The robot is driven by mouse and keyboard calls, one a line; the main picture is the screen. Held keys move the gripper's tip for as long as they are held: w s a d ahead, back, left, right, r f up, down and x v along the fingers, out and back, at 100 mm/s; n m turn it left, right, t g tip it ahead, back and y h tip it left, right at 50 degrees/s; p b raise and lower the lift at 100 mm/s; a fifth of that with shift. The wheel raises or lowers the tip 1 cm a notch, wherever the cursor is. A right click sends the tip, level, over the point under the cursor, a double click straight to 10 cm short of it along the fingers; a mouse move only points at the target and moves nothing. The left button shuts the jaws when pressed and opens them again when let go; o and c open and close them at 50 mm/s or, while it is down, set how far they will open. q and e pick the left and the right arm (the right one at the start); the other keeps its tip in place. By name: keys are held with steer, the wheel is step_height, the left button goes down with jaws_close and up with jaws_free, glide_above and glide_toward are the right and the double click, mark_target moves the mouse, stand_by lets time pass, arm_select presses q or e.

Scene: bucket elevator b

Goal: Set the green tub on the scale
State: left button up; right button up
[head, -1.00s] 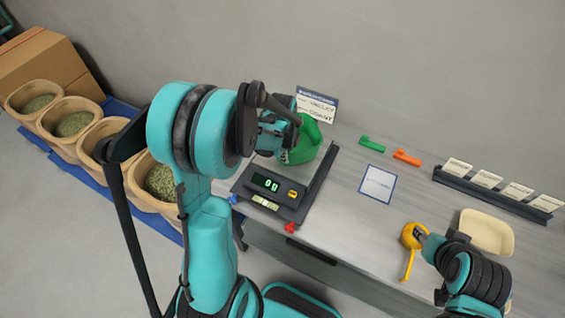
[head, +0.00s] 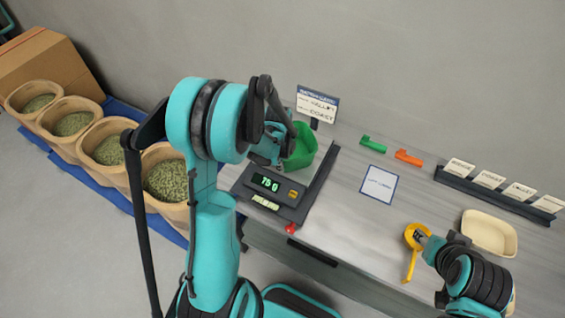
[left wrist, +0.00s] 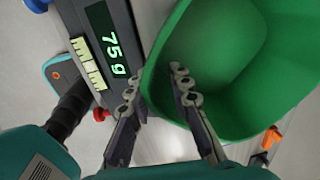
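The green tub (head: 303,143) stands upright on the scale (head: 240,188), whose display reads 75 g. The tub also fills the upper right of the left wrist view (left wrist: 235,60). My left gripper (left wrist: 157,92) is open at the tub's near wall, with one finger outside the rim and the other over the inside; the fingers stand apart with a gap between them. In the head view my left gripper (head: 275,150) is at the tub's left side, partly hidden by my arm. My right gripper (head: 425,238) is shut on a yellow scoop (head: 411,262) at the bench's right.
A sign (head: 317,102) stands behind the scale. Green (head: 373,143) and orange (head: 408,158) pieces and a white card (head: 379,185) lie to its right. A cream tray (head: 489,232) and a card rack (head: 490,190) are farther right. Sacks of pellets (head: 168,183) stand left.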

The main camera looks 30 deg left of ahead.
arm_select(q)
steer(key=shift+r+p, duration=0.3)
steer(key=shift+r, duration=0.25)
step_height(320, 180, up, 11)
steer(key=s+p, duration=0.1)
steer(key=p, duration=0.1)
steer(key=s+d+r+n+t, duration=0.3)
steer(key=s+d+r+n, duration=0.1)
steer(key=s+n, duration=0.3)
steer(key=s+d+r+n+t, duration=0.3)
steer(key=s+d+r+n, duration=0.2)
steer(key=n, duration=0.6)
steer(key=shift+s+d+r, duration=0.2)
steer(key=shift+s+d, duration=0.35)
steer(key=shift+s, duration=0.4)
steer(key=shift+f, duration=0.15)
